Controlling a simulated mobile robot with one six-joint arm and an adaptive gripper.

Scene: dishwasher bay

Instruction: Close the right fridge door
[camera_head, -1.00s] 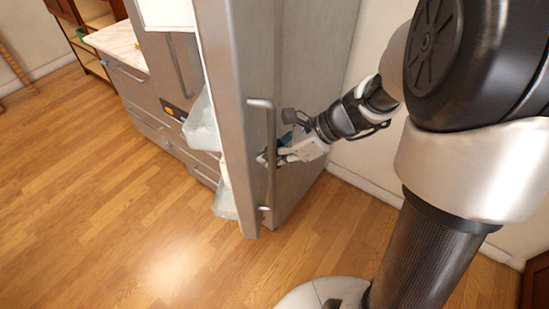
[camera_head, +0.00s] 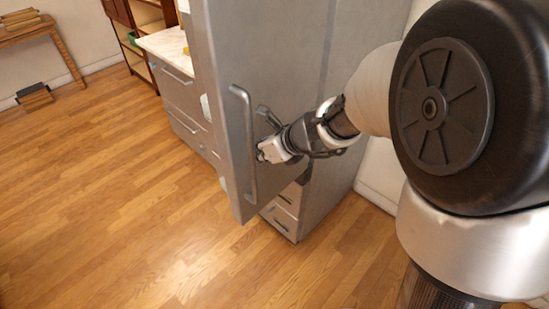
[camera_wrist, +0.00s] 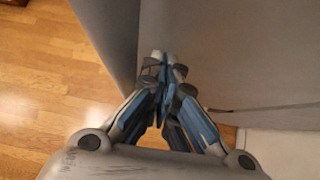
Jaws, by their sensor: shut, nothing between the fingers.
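The right fridge door (camera_head: 225,60) is a tall grey metal panel standing open, swung out from the fridge body (camera_head: 345,130). Its long vertical handle (camera_head: 246,145) runs near the door's free edge. Most of the door's inner side is hidden. My gripper (camera_head: 263,153) is shut and empty, at the door's outer face just right of the handle. Contact with the door cannot be told for sure. In the wrist view my gripper's closed fingertips (camera_wrist: 163,62) point at a grey surface (camera_wrist: 240,60).
Drawer fronts (camera_head: 285,205) show below the door. A counter with a pale top (camera_head: 165,45) and drawers stands behind left. A wooden shelf (camera_head: 150,15) and a bench (camera_head: 30,30) are at the far left. The wood floor (camera_head: 100,190) at left is clear.

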